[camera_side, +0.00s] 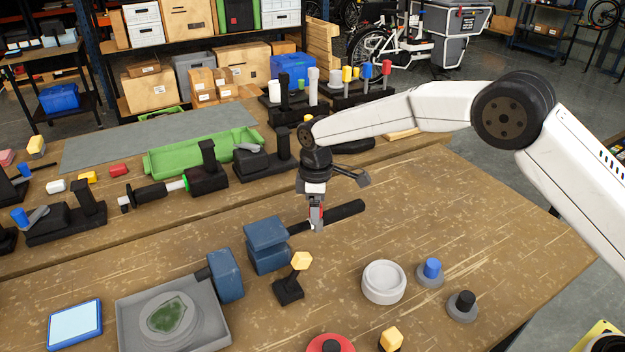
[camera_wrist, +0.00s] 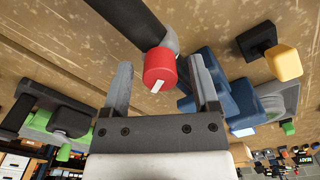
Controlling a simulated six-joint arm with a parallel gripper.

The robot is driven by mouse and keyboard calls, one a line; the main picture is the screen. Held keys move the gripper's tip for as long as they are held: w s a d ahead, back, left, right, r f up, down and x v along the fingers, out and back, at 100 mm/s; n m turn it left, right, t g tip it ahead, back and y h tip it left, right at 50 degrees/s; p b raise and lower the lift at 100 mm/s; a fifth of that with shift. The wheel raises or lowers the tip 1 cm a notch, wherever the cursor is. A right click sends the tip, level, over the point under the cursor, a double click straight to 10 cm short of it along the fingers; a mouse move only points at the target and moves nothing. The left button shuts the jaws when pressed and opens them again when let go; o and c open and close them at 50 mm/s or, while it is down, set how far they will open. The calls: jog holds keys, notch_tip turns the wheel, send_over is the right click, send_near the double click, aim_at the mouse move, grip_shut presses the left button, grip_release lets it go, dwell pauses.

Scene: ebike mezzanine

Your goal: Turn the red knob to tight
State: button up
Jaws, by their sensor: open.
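The red knob (camera_wrist: 160,70) shows in the wrist view as a short cylinder with a white mark on its face. It sits at the end of a grey neck beside a black bar (camera_wrist: 130,22). My gripper (camera_wrist: 161,66) is open, with one finger to each side of the knob and a visible gap on both sides. In the side view my gripper (camera_side: 317,222) points down over the black bar (camera_side: 345,211), and only a small red patch of the knob (camera_side: 322,213) shows between the fingers. I cannot read any tight marking.
A blue clamp block (camera_side: 267,246) stands just left of my gripper. A black stand with a yellow knob (camera_side: 302,261) is in front. A white round dish (camera_side: 384,282) and blue and black knobs are front right. The bench at right is clear.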

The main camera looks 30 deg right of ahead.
grip_shut()
